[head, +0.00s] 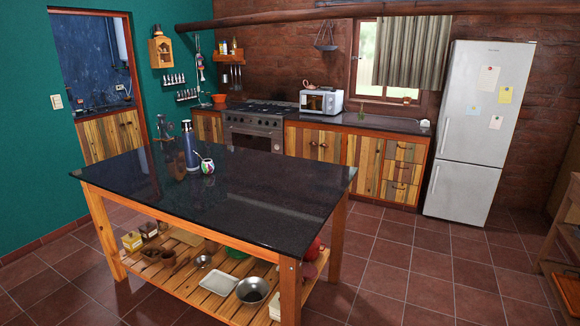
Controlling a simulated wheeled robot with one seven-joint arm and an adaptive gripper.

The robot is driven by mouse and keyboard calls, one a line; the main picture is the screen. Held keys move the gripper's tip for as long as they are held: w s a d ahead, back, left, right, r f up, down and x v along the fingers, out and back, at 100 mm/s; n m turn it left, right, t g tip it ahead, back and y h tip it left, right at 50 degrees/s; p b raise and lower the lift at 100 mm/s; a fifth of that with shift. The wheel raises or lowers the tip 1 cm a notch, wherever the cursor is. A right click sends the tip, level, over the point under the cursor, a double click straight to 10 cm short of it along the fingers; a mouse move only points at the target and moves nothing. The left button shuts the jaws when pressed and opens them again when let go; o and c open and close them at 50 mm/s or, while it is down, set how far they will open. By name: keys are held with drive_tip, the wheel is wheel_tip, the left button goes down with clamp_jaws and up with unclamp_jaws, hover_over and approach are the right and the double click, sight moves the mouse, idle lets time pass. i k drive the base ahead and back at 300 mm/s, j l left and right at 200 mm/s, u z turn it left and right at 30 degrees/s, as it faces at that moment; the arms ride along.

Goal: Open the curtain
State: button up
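A grey-green striped curtain (413,50) hangs at the window on the back brick wall. It covers the right and middle part of the window. The left strip of the window (366,58) is uncovered and lets in light. The curtain's lower edge ends a little above the window sill. My gripper does not show in the head view.
A dark-topped kitchen island (262,205) fills the foreground. Beyond it, a counter (378,124) with cabinets runs below the window, with a white microwave (321,101) on it. A fridge (480,130) stands right of the window. Tiled floor (400,262) is clear between island and fridge.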

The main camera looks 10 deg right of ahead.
sight(378, 48)
drive_tip(key=i+l+z, duration=0.55)
drive_tip(key=i, duration=0.35)
drive_tip(key=i+l+z, duration=0.3)
drive_tip(key=i, duration=0.2)
drive_tip(key=i+j+z, duration=0.1)
drive_tip(key=i+z, duration=0.2)
drive_tip(key=i, duration=2.3)
drive_tip(key=i+u, duration=0.25)
drive_tip(key=i, duration=0.25)
drive_tip(key=i+u, duration=0.25)
drive_tip(key=i, duration=0.25)
drive_tip(key=i+l+u, duration=0.1)
drive_tip(key=i+u, duration=0.15)
drive_tip(key=i, duration=0.2)
drive_tip(key=i+l+u, duration=0.2)
drive_tip(key=i, duration=0.3)
drive_tip(key=i+j+u, duration=0.1)
drive_tip(key=i, duration=0.45)
drive_tip(key=i+j+u, duration=0.1)
drive_tip(key=i, duration=0.45)
drive_tip(key=i+j+z, duration=0.65)
drive_tip(key=j, duration=0.25)
drive_tip(key=i+j+z, duration=0.25)
drive_tip(key=j+z, duration=0.2)
drive_tip(key=j, duration=0.25)
